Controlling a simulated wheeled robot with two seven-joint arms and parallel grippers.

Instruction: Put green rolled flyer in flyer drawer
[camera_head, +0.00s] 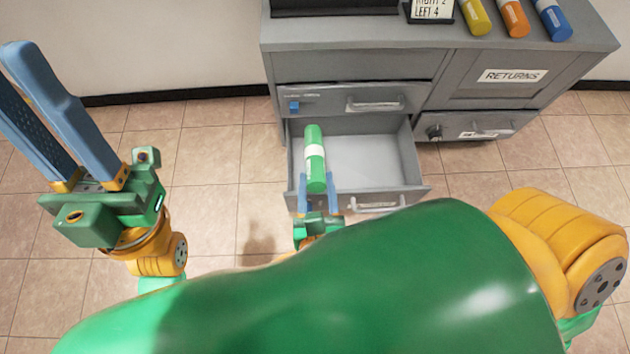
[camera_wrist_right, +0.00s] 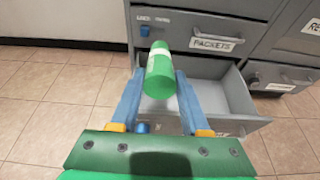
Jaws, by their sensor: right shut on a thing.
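The green rolled flyer (camera_head: 314,172) has a white band around its middle. My right gripper (camera_head: 317,186) is shut on its near end, and the flyer points away from me over the left side of the open drawer (camera_head: 372,165). In the right wrist view the flyer (camera_wrist_right: 161,72) sits between the blue fingers (camera_wrist_right: 160,88), above the drawer (camera_wrist_right: 232,98). The drawer looks empty inside, and its label is not readable. My left gripper (camera_head: 62,112) is raised at the left, its two fingers apart and nothing between them.
The grey cabinet (camera_head: 345,62) has a shut drawer above, labelled PACKETS (camera_wrist_right: 218,42) in the wrist view. A RETURNS door (camera_head: 511,76) is at right. Yellow (camera_head: 474,17), orange (camera_head: 514,18) and blue (camera_head: 553,20) rolls lie on top. Tiled floor is clear at left.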

